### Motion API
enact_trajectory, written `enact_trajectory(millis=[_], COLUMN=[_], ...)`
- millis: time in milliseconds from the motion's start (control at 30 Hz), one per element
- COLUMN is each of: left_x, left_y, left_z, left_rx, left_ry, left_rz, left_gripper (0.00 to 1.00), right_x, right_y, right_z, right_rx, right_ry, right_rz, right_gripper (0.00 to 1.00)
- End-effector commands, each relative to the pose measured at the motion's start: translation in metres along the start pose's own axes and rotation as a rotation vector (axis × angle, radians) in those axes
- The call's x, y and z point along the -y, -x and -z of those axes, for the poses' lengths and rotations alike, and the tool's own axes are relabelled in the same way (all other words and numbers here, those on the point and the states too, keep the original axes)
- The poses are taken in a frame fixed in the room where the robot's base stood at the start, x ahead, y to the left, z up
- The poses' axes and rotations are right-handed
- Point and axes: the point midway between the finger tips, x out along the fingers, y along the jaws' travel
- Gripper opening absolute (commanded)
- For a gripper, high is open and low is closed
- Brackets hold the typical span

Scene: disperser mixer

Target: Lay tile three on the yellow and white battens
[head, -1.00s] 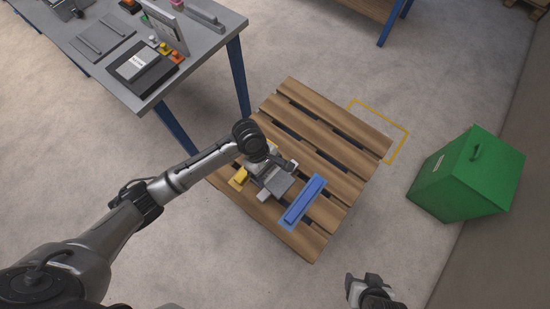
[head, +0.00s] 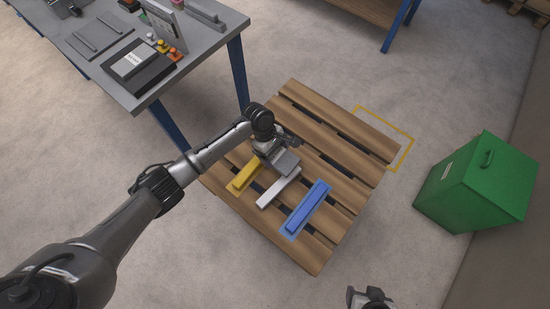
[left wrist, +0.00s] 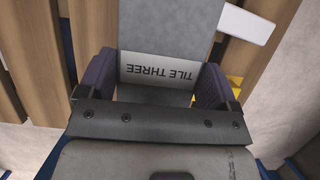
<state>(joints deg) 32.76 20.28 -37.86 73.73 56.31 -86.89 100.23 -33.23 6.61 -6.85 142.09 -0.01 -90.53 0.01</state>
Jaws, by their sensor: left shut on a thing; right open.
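My left gripper (head: 276,153) is shut on tile three (head: 287,162), a flat grey tile. In the left wrist view the tile (left wrist: 160,72) sits between the fingers, its "TILE THREE" label upside down. The yellow batten (head: 243,178) and the white batten (head: 275,191) lie side by side on the pallet. The tile is at the far end of the white batten; whether it touches is unclear. The white batten (left wrist: 248,22) and a bit of the yellow batten (left wrist: 236,86) show in the wrist view. My right gripper (head: 362,296) is open at the bottom edge, partly cut off.
A blue batten (head: 308,207) lies on the wooden pallet (head: 345,150), right of the white one. A green bin (head: 475,185) stands to the right. A grey workbench (head: 205,45) with several items is at upper left. The pallet's far slats are clear.

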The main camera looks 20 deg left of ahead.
Motion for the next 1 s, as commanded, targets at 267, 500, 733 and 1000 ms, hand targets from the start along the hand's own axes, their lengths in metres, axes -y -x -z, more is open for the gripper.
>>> enact_trajectory(millis=[267,500,733,1000], left_x=[-0.001,-0.001,-0.001,0.0], left_y=[-0.018,-0.037,-0.036,-0.042], left_z=[0.007,0.016,0.015,0.018], left_rx=[0.001,0.0,0.0,0.0], left_ry=[0.0,-0.001,-0.001,0.001], left_rz=[0.0,-0.002,-0.002,0.0], left_gripper=[0.44,0.44,0.44,0.87], right_x=[0.001,0.001,-0.002,-0.002], right_y=[-0.011,-0.022,-0.021,-0.019], right_z=[-0.004,-0.007,-0.007,-0.007], right_rx=[0.0,0.001,0.002,0.002], right_ry=[-0.001,0.002,0.009,0.009], right_rz=[0.001,-0.001,-0.006,-0.006], right_gripper=[0.66,0.66,0.66,0.66])
